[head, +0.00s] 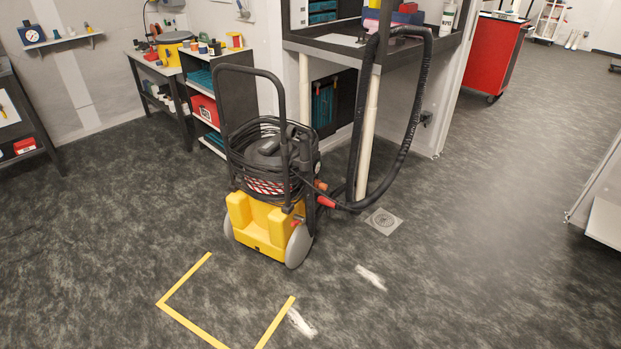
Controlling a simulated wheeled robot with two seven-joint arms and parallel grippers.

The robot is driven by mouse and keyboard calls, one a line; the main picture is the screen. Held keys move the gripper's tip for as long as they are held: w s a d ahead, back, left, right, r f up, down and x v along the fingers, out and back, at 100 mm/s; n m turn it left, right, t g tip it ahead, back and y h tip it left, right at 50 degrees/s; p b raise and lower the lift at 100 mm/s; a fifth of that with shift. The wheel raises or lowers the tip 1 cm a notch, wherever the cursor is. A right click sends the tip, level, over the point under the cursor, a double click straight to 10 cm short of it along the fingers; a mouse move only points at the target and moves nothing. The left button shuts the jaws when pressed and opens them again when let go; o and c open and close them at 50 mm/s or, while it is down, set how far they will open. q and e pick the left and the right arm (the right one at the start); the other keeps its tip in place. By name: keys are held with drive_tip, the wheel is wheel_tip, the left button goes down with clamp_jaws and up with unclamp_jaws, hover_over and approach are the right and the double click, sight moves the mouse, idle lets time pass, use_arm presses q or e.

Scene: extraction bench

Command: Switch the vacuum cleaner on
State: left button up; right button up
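The vacuum cleaner (262,216) stands upright on the floor near the middle of the head view. It has a yellow base, grey wheels, a dark body with a coiled black cable (262,160) around it, and a tall black push handle (281,100). A thick black hose (412,125) leaves its right side and loops up to the bench top. A small red part (326,201) shows where the hose joins. I cannot make out a switch, which is too small or hidden. Neither of my grippers is in view.
A dark bench (345,47) stands behind the cleaner, with a workbench (160,70) and shelves at the left. A red cabinet (492,56) is at the back right. Yellow tape (190,321), white powder streaks (371,277) and a floor drain (383,221) mark the floor.

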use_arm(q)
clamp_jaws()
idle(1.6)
